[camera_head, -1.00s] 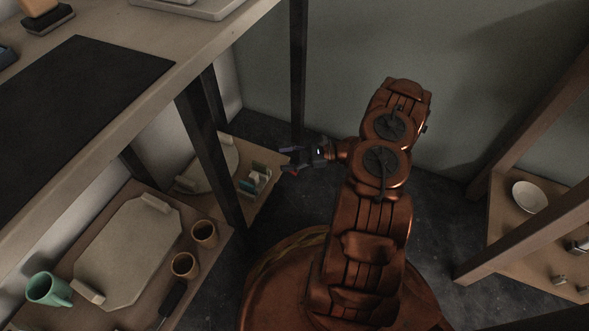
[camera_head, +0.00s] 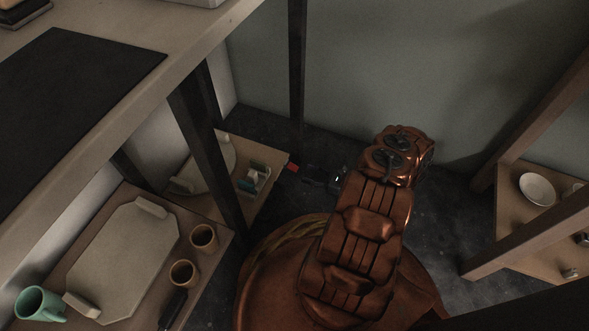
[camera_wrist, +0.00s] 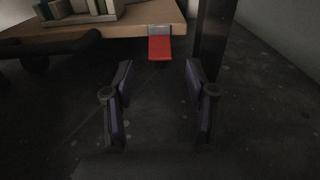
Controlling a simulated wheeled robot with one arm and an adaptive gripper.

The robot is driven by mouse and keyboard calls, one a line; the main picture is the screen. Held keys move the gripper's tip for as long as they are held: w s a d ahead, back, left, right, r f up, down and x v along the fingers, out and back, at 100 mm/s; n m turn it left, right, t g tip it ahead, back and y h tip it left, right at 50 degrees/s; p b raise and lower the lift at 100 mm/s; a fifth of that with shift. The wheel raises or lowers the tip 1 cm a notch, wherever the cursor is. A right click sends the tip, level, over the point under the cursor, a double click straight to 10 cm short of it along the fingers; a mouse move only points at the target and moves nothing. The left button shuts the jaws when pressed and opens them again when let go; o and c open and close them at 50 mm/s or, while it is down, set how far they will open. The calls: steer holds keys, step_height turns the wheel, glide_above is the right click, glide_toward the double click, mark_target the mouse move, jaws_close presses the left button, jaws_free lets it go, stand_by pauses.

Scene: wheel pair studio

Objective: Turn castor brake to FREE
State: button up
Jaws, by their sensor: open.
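A red tab (camera_head: 293,167), which looks like the castor brake lever, sticks out from the edge of the low wooden shelf (camera_head: 215,205). In the wrist view the red tab (camera_wrist: 159,48) hangs from a grey bracket on the board's edge and tilts down towards me. My gripper (camera_head: 309,176) is low near the floor, just right of the tab. In the wrist view its fingers (camera_wrist: 158,78) are apart and empty, with the tab ahead of the gap and not touched. I cannot read any FREE marking.
A dark post (camera_wrist: 213,45) stands just right of the tab. Small items (camera_head: 254,180) sit on the low board. Two tan cups (camera_head: 203,238) and a green mug (camera_head: 40,304) stand on the nearer shelf. A rack with a white bowl (camera_head: 537,189) is at right. Dark floor is clear around my gripper.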

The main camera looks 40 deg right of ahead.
mark_target(295, 169)
steer(key=shift+b+x, duration=1.1)
steer(key=shift+x, duration=1.9)
steer(key=shift+c, duration=0.3)
jaws_close()
